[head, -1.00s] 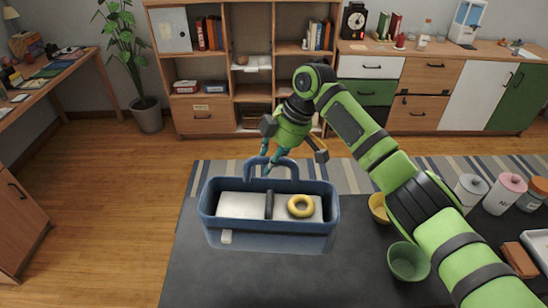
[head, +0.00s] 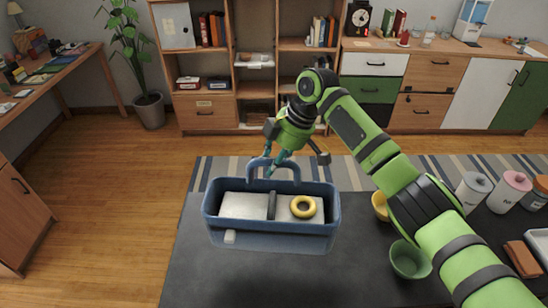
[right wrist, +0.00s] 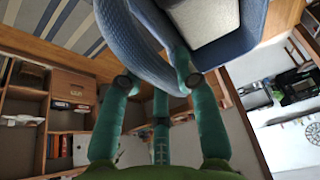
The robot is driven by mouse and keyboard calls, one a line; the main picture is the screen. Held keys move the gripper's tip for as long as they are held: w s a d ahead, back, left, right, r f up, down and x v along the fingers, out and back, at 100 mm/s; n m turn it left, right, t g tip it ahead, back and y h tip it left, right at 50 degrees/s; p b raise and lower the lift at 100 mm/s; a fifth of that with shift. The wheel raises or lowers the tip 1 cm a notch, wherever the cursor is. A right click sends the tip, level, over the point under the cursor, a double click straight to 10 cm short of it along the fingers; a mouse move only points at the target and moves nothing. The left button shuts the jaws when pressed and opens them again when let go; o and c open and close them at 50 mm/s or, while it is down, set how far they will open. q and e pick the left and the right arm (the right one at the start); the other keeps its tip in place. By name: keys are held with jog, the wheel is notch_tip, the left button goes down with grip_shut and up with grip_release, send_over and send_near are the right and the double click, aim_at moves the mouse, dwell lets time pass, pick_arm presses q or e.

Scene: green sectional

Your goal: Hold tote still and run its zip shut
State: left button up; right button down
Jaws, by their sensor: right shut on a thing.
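The dark blue tote (head: 271,243) is upright on the dark tabletop with its top open. Inside are pale box-like things (head: 242,205), a dark upright piece (head: 271,206) and a yellow ring (head: 303,206). A small pale tab (head: 230,236) shows on its front left; I cannot tell if it belongs to the zip. My right gripper (head: 272,170) is shut on the far handle (head: 291,166). In the right wrist view its teal fingers (right wrist: 152,84) are around the blue handle (right wrist: 140,40), with the tote's rim (right wrist: 225,48) beyond. My left gripper is out of view.
A yellow bowl (head: 380,206) and a green bowl (head: 410,260) stand right of the tote, near my right arm. Canisters (head: 508,192) and a brown item (head: 522,259) are farther right. The tabletop (head: 195,275) is clear in front and at left.

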aim_at(272, 188)
jog(key=shift+f+b, duration=0.3)
jog(key=shift+f, duration=0.95)
jog(key=shift+f+b, duration=0.45)
jog(key=shift+f, duration=0.9)
jog(key=shift+f+b, duration=0.7)
jog(key=shift+f, duration=1.2)
jog(key=shift+r, duration=0.15)
